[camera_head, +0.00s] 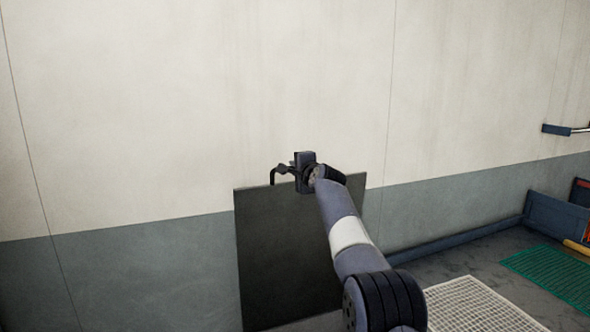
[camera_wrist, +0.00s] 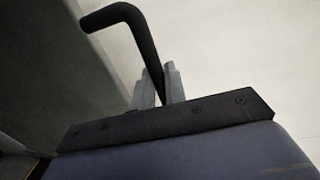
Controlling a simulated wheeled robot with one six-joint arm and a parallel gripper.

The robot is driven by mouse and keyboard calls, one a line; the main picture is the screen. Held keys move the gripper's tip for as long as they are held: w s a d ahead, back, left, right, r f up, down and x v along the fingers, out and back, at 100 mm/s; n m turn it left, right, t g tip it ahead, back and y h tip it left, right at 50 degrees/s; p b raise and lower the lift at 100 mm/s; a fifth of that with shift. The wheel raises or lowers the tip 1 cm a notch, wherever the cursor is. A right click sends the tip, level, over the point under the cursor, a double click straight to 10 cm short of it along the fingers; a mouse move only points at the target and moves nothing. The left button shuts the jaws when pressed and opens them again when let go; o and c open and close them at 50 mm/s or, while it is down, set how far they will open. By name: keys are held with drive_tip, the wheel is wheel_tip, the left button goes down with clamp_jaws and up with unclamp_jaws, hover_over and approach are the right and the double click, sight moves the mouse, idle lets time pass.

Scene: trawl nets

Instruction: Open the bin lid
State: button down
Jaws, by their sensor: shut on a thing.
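The bin lid (camera_head: 283,265) is a dark flat panel, standing nearly upright in front of the wall in the head view. Its black bent handle (camera_head: 273,177) shows at the top edge. My gripper (camera_head: 287,170) is at that handle, at the end of my outstretched arm. In the wrist view, the two grey fingers of my gripper (camera_wrist: 160,84) are shut on the black handle bar (camera_wrist: 135,28), one on each side. A dark grey surface, likely the lid (camera_wrist: 45,75), fills the left of that view. The bin's body cannot be made out.
A pale wall (camera_head: 200,90) with a grey lower band stands close behind the lid. On the floor at right are a white grid (camera_head: 475,305) and a green net (camera_head: 555,275). A blue box (camera_head: 555,218) stands at the far right, below a blue-gripped bar (camera_head: 557,129).

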drive_tip(key=s+d+f+t+b, duration=0.2)
drive_tip(key=s+d+b, duration=0.2)
drive_tip(key=s+b, duration=0.6)
drive_tip(key=shift+s+d+f+y+b, duration=0.2)
drive_tip(key=shift+y+b, duration=0.2)
drive_tip(key=shift+b, duration=4.05)
drive_tip(key=c, duration=1.5)
unclamp_jaws()
drive_tip(key=shift+r, duration=0.1)
drive_tip(key=shift+s, duration=0.1)
drive_tip(key=b+v, duration=0.4)
drive_tip(key=v, duration=0.6)
drive_tip(key=shift+s+d+b, duration=0.15)
drive_tip(key=shift+s+b, duration=0.15)
